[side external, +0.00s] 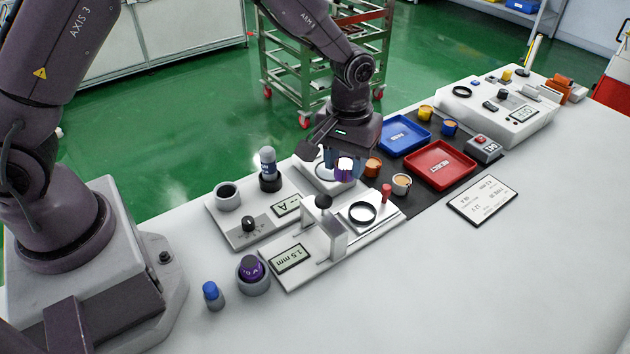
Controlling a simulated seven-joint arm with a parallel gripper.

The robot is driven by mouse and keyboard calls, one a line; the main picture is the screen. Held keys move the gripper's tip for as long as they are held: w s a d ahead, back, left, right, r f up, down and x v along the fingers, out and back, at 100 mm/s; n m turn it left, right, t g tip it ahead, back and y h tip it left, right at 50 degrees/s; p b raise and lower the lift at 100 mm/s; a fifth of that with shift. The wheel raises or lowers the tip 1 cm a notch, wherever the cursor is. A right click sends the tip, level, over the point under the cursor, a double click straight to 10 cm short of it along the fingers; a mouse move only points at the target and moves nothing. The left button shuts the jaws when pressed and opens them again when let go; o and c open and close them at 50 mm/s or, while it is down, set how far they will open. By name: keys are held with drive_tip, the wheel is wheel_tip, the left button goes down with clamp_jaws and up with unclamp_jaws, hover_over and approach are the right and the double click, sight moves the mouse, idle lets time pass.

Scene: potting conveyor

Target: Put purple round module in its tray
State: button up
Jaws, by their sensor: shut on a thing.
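A blue tray (382,146) and a red tray (409,168) lie to the right on a dark mat. Both show a label and no module inside. Which tray belongs to the purple module is not clear from this view.
An orange round piece (373,167) and a cream cup-like piece (401,184) stand close to the gripper's right. A gauge fixture (300,262) with a black ring (362,213) is in front. A purple-topped piece (252,268) stands front left. The front right table is mostly clear.

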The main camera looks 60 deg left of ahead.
drive_tip(key=s+a+r+m, duration=0.5)
drive_tip(key=s+a+r, duration=0.1)
drive_tip(key=a, duration=0.2)
drive_tip(key=w+a+f+n, duration=0.1)
drive_tip(key=w+f+n, duration=0.3)
drive_tip(key=w, duration=0.2)
drive_tip(key=w+a+f+n, duration=0.1)
drive_tip(key=w+f+n, duration=0.3)
drive_tip(key=w, duration=0.3)
drive_tip(key=w+a+f+n, duration=0.2)
drive_tip(key=w+f+n, duration=0.3)
drive_tip(key=w+f, duration=0.1)
drive_tip(key=shift+w+a, duration=0.1)
drive_tip(key=shift+w, duration=0.15)
drive_tip(key=shift+w+f, duration=0.2)
drive_tip(key=shift+f, duration=1.65)
drive_tip(key=shift+f, duration=0.15)
